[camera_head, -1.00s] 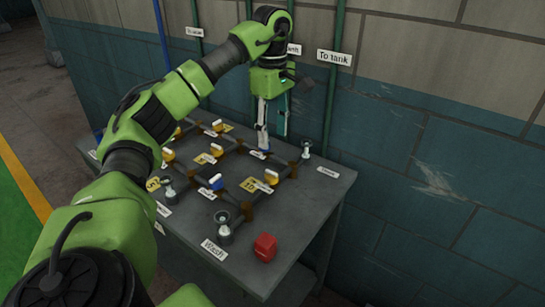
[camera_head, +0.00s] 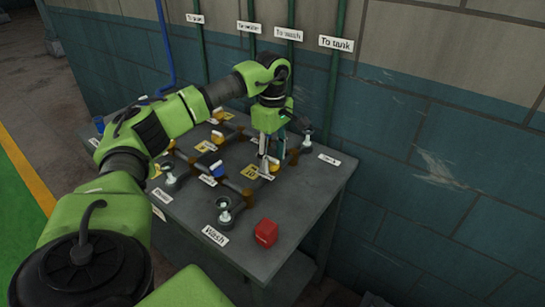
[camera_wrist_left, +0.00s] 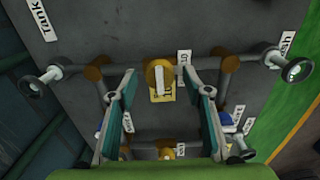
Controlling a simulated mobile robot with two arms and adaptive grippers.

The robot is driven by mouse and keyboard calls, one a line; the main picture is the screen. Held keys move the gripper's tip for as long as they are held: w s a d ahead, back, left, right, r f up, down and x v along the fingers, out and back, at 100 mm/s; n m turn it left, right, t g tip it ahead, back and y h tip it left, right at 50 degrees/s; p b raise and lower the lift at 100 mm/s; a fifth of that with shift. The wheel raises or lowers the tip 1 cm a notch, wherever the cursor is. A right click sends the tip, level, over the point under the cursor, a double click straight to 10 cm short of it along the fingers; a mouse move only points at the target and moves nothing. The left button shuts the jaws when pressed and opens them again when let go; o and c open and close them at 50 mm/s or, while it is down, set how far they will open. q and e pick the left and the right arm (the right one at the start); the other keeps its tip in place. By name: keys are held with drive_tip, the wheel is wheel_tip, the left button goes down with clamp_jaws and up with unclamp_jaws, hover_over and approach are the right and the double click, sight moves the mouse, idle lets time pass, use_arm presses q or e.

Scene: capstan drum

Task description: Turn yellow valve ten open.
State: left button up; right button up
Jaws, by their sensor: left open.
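Yellow valve ten (camera_wrist_left: 159,76) shows in the left wrist view as a round yellow knob with a white bar, on a dark pipe between two brown joints. Its yellow number tag (camera_wrist_left: 162,96) lies beside it. In the head view the tag (camera_head: 250,172) shows, and the valve's handle (camera_head: 273,164) is partly hidden by my gripper. My left gripper (camera_head: 268,170) points down over the valve, open and empty. In the left wrist view its fingers (camera_wrist_left: 160,105) stand apart on either side of the valve; I cannot tell whether they touch it. My right gripper is not in view.
The grey table (camera_head: 310,205) carries a pipe grid with other yellow and blue valves. A blue valve (camera_head: 217,170) sits close by. A white-knobbed fitting (camera_head: 224,213) and a red block (camera_head: 266,233) are near the front edge. The wall with vertical pipes (camera_head: 335,80) stands behind.

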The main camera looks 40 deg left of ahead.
use_arm(q)
drive_tip(key=shift+f, duration=0.15)
drive_tip(key=shift+c, duration=1.2)
drive_tip(key=c, duration=0.9)
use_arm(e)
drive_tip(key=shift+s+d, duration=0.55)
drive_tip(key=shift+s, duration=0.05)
use_arm(q)
drive_tip(key=shift+o, duration=0.2)
drive_tip(key=shift+n, duration=0.4)
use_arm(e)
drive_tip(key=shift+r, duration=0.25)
use_arm(q)
drive_tip(key=n+p, duration=0.2)
drive_tip(key=n, duration=0.1)
drive_tip(key=n+p, duration=0.2)
drive_tip(key=n, duration=0.3)
drive_tip(key=n+p, duration=0.1)
drive_tip(key=n, duration=0.4)
drive_tip(key=shift+n+p, duration=0.3)
drive_tip(key=shift+n, duration=0.1)
drive_tip(key=shift+n+p, duration=0.35)
drive_tip(key=shift+n, duration=1.25)
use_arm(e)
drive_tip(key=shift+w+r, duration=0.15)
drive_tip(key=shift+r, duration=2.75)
